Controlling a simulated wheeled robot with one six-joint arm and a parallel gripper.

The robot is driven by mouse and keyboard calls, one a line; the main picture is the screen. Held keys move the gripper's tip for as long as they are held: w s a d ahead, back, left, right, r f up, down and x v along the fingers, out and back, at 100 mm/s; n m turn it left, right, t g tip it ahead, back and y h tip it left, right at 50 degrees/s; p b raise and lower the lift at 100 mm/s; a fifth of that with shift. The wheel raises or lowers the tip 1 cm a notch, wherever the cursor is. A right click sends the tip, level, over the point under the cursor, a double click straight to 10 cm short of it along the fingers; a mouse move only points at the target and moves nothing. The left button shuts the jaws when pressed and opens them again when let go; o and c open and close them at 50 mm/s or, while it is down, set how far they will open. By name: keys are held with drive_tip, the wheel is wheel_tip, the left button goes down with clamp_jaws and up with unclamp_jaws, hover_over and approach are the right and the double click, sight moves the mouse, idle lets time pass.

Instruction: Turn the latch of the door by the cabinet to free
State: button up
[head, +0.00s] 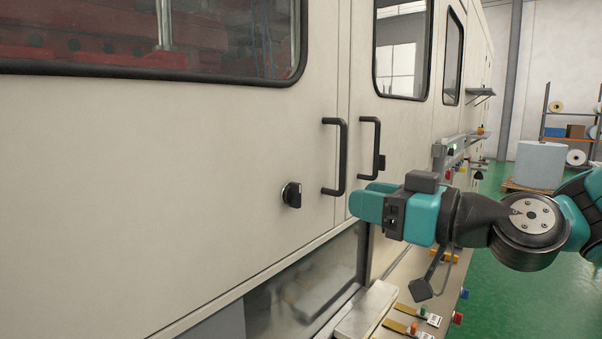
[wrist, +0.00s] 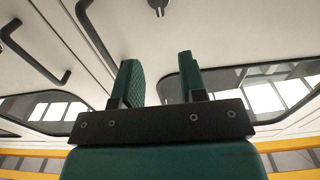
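The door (head: 150,160) is a cream panel with a dark-framed window. Its latch (head: 291,195) is a small black knob low near the door's right edge, left of a black bar handle (head: 335,157). The latch also shows at the top edge of the wrist view (wrist: 158,6), partly cut off. My gripper (head: 362,204) is right of the latch and apart from it. In the wrist view its two green fingers (wrist: 158,80) stand apart with nothing between them. Which way the latch is turned is hard to tell.
A second bar handle (head: 371,148) is on the neighbouring door, with a small black fitting (head: 381,162) beside it. Below are a pale ledge (head: 366,312) and a strip with coloured buttons (head: 425,312). Green floor (head: 500,240) is open at right, with a wrapped block (head: 540,165) farther back.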

sight(300, 185)
drive_tip(key=p+x, duration=0.6)
drive_tip(key=x, duration=0.5)
drive_tip(key=shift+w+a+r, duration=0.1)
drive_tip(key=shift+w+a, duration=0.15)
drive_tip(key=shift+a, duration=0.1)
drive_tip(key=shift+w+a, duration=0.3)
drive_tip(key=shift+a, duration=0.05)
clamp_jaws()
